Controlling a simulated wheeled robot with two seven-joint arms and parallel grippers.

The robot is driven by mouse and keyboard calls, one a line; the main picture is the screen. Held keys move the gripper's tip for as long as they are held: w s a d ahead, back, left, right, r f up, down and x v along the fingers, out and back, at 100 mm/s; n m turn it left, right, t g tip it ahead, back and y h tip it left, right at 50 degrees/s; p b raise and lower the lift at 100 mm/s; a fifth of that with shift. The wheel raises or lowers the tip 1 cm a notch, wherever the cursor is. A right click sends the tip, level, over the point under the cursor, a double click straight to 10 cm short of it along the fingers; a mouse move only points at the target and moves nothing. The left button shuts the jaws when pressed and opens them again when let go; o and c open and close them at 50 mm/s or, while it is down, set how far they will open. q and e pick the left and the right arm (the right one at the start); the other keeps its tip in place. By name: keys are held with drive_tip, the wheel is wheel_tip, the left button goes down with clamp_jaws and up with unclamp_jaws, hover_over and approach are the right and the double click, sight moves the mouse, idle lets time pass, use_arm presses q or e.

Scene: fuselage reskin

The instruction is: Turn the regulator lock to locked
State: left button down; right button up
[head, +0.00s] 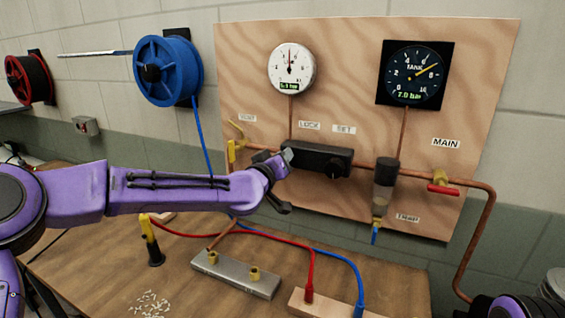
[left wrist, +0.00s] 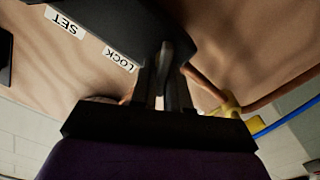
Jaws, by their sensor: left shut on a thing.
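The black regulator body (head: 318,160) is mounted on the wooden panel, with a round dark knob (head: 333,170) on its front. LOCK (head: 309,125) and SET (head: 344,129) labels sit above it. My left gripper (head: 287,158) is at the regulator's left end, on the LOCK side. In the left wrist view, the fingers (left wrist: 165,85) are shut on a small dark lever (left wrist: 168,60) at the edge of the regulator body (left wrist: 130,25). The LOCK label (left wrist: 119,59) lies close to the fingers, the SET label (left wrist: 64,22) farther off. The lever's exact angle is hard to tell.
A white gauge (head: 291,68) and dark tank gauge (head: 414,76) hang above. A yellow valve (head: 234,148) is left of the regulator. The filter bowl (head: 384,183) and red MAIN valve handle (head: 443,189) are right. Below, hoses and a metal manifold (head: 235,273) occupy the wooden bench.

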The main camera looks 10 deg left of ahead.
use_arm(q)
drive_tip(key=n+b, duration=0.1)
drive_tip(key=n, duration=0.1)
drive_tip(key=n+b, duration=0.1)
drive_tip(key=n, duration=0.1)
drive_tip(key=f+n+b, duration=0.1)
drive_tip(key=n, duration=0.1)
drive_tip(key=shift+a, duration=0.25)
drive_tip(key=shift+f+n+b, duration=0.15)
drive_tip(key=shift+n+b, duration=1.2)
drive_tip(key=shift+n, duration=1.55)
drive_tip(key=c, duration=1.2)
unclamp_jaws()
drive_tip(key=shift+w, duration=0.15)
